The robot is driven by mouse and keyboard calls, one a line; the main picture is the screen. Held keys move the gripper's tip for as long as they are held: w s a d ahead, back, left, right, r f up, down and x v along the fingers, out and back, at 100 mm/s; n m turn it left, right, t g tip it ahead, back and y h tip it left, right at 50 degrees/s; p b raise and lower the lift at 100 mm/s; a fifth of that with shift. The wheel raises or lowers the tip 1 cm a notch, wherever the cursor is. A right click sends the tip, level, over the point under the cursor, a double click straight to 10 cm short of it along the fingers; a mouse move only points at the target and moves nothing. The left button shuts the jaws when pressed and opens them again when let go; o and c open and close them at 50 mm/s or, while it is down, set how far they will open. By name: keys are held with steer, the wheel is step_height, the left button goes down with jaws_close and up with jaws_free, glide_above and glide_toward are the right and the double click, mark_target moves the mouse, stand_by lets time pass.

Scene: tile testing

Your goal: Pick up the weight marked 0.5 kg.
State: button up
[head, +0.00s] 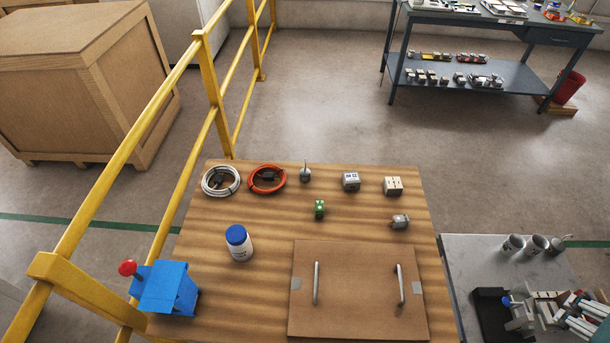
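No marking of 0.5 kg can be read in the head view, so I cannot tell which thing is the weight. Small candidates stand on the wooden table (270,215): a grey metal piece with a thin upright stem (305,175), a grey block with a white and dark top (351,182), a pale beige block (393,186), a small green block (319,209) and a grey metal piece (400,222). A white jar with a blue lid (240,248) stands at the left; its label is too small to read.
A white cable coil (221,181) and an orange one (267,179) lie at the table's back left. A board with two handles (358,300) covers the front right. A blue box with a red knob (165,288) stands front left, by a yellow railing (222,110). A cluttered grey bench (470,260) adjoins right.

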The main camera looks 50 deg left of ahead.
steer(key=w+a+r+n+g+y, duration=0.1)
steer(key=w+a+r+n, duration=0.25)
steer(key=w+a, duration=0.5)
steer(key=w+a+f+n+g, duration=0.15)
steer(key=w+a, duration=0.25)
steer(key=a, duration=0.6)
steer(key=w+a+f+n+g, duration=0.15)
steer(key=w+a, duration=0.25)
steer(key=a, duration=0.7)
steer(key=w+a+f+n, duration=0.1)
steer(key=w+a+n, duration=0.25)
steer(key=a, duration=0.65)
steer(key=n+g+h+p, duration=0.1)
steer(key=n+g, duration=0.2)
steer(key=n, duration=0.4)
glide_above(306, 172)
step_height(306, 172, down, 26)
steer(key=shift+f, duration=0.25)
steer(key=shift+s+a+f, duration=0.2)
steer(key=shift+s+f, duration=0.05)
steer(key=shift+f, duration=1.3)
